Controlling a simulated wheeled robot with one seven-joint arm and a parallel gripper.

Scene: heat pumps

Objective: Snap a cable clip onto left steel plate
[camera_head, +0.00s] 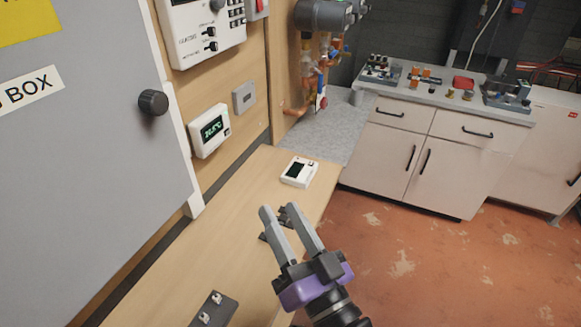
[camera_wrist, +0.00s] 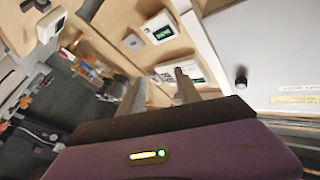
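My gripper (camera_head: 280,209) is over the wooden bench, its two grey fingers apart with nothing seen held between them. It also shows open and empty in the wrist view (camera_wrist: 159,82). Small dark pieces (camera_head: 286,217) show between and beside the fingers, partly hidden by them; I cannot tell if they are cable clips. A dark plate (camera_head: 228,309) with two small light fittings lies on the bench at the bottom, cut by the frame edge. I cannot tell if it is the left steel plate.
A white device (camera_head: 300,171) lies on the wooden bench (camera_head: 190,255) near its far end. A grey cabinet door with a round knob (camera_head: 153,102) and a wall thermostat (camera_head: 209,131) border the left. A white cabinet (camera_head: 420,155) stands at the back right. The red floor is clear.

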